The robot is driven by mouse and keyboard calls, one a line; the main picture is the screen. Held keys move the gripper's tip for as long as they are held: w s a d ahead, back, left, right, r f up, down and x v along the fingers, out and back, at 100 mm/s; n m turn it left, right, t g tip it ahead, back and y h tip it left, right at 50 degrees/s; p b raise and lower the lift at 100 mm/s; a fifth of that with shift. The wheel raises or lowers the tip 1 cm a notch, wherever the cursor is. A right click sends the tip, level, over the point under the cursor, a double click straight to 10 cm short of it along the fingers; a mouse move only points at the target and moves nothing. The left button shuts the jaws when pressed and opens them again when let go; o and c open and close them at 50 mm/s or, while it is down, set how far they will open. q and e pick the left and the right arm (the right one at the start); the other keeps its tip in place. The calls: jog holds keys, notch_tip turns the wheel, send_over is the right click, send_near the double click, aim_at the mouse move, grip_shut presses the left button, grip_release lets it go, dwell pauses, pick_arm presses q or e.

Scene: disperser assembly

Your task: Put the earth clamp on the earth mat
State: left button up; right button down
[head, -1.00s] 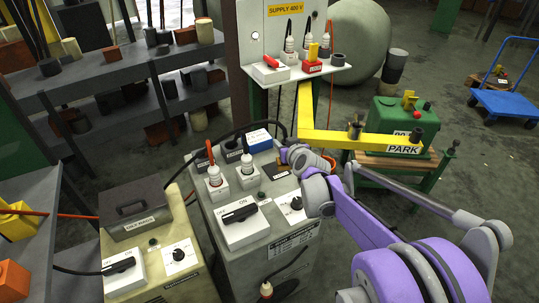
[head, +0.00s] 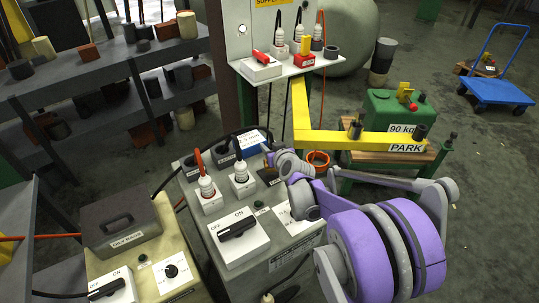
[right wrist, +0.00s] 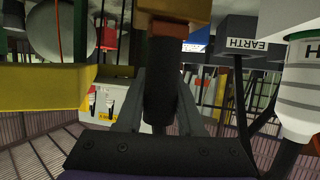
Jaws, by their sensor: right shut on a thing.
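My right gripper (right wrist: 157,115) is shut on a dark upright cylinder (right wrist: 163,85) with a tan-orange block (right wrist: 175,10) on top, which looks like the earth clamp; its full shape is not shown. In the head view, my right gripper (head: 277,158) is over the rear right part of the grey cabinet top, and the held thing is mostly hidden. A black plate (head: 268,177) lies on the cabinet beside it; I cannot tell whether this is the earth mat. A grey block labelled EARTH (right wrist: 247,44) is right of the held thing in the right wrist view. My left gripper is not in view.
Plugs with red (head: 207,187) and black (head: 241,172) cables stand on the cabinet, with an OFF/ON switch (head: 238,230) in front. A yellow beam (head: 355,140) marked PARK is behind the arm. An orange ring (head: 318,157) is right of the gripper. Shelves (head: 105,85) stand left.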

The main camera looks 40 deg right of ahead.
jog(key=shift+f+b, duration=0.35)
jog(key=shift+f, duration=1.2)
jog(key=shift+f, duration=0.1)
jog(key=c, duration=0.5)
grip_release()
jog(key=shift+s+r, duration=0.2)
jog(key=shift+r, duration=0.05)
jog(key=p+v, duration=0.2)
jog(key=v, duration=0.9)
jog(key=shift+s+a, duration=0.1)
jog(key=shift+s, duration=0.2)
